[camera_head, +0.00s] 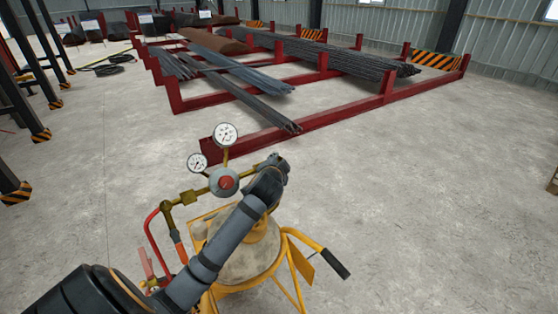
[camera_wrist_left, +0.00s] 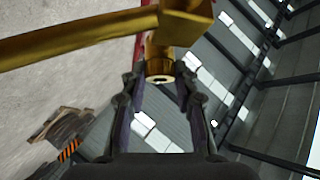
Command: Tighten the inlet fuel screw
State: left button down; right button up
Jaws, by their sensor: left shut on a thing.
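In the left wrist view a short brass screw (camera_wrist_left: 160,70), which looks like the inlet fuel screw, sticks out from a brass block (camera_wrist_left: 187,22). My left gripper (camera_wrist_left: 160,84) has its two fingers on either side of the screw's end and is shut on it. In the head view my left arm comes in from the bottom left, and its gripper (camera_head: 276,164) is at the right side of the regulator (camera_head: 223,181). The screw is hidden there by the gripper. My right gripper is in neither view.
Two round gauges (camera_head: 225,134) stand above the regulator. A red hose (camera_head: 150,235) hangs at its left. A yellow frame with a black-gripped handle (camera_head: 334,262) surrounds the tank top (camera_head: 242,262).

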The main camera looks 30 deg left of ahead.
pick_arm(q)
jog(key=m+g+h, duration=0.1)
jog(key=m, duration=0.1)
jog(key=m+h, duration=0.1)
jog(key=m, duration=0.1)
jog(key=m+g+h, duration=0.1)
jog(key=m, duration=0.1)
jog(key=shift+w+a+r+g, duration=0.1)
jog(key=shift+a+r+g, duration=0.1)
jog(key=shift+r+g, duration=0.1)
jog(key=shift+f, duration=0.1)
dwell(0.4)
jog(key=c, duration=1.3)
grip_release()
jog(key=shift+h, duration=0.3)
jog(key=v, duration=0.7)
jog(key=shift+d, duration=0.1)
